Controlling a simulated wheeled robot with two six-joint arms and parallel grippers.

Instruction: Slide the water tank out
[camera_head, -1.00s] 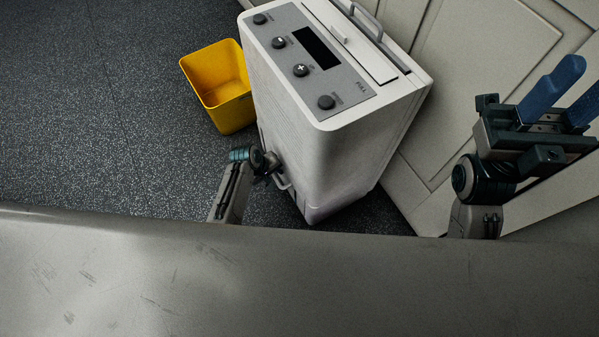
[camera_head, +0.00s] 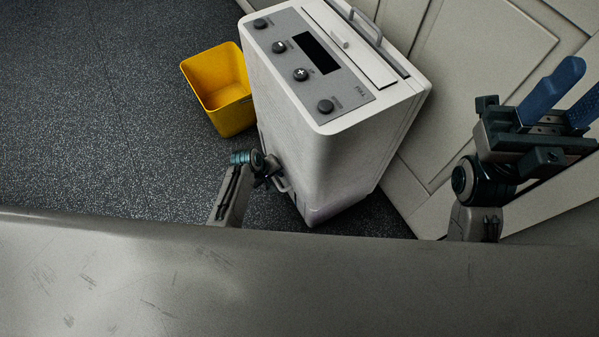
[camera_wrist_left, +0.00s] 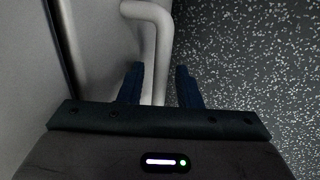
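A white dehumidifier (camera_head: 315,150) stands on the floor, its grey control panel on top. The water tank is not clearly distinct from its lower body. A pale looped handle (camera_head: 284,184) sticks out low on its left side; it also shows in the left wrist view (camera_wrist_left: 160,35). My left gripper (camera_head: 270,172) is beside that handle. In the left wrist view its two blue fingers (camera_wrist_left: 160,85) are apart, with the handle bar between them, closer to the left finger. My right gripper (camera_head: 565,95) is raised at the right, fingers apart and empty.
A yellow bin (camera_head: 232,112) stands on the dark speckled floor left of the dehumidifier. A pale panelled wall (camera_head: 475,70) is close behind and right of it. The floor at the left (camera_head: 90,110) is clear.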

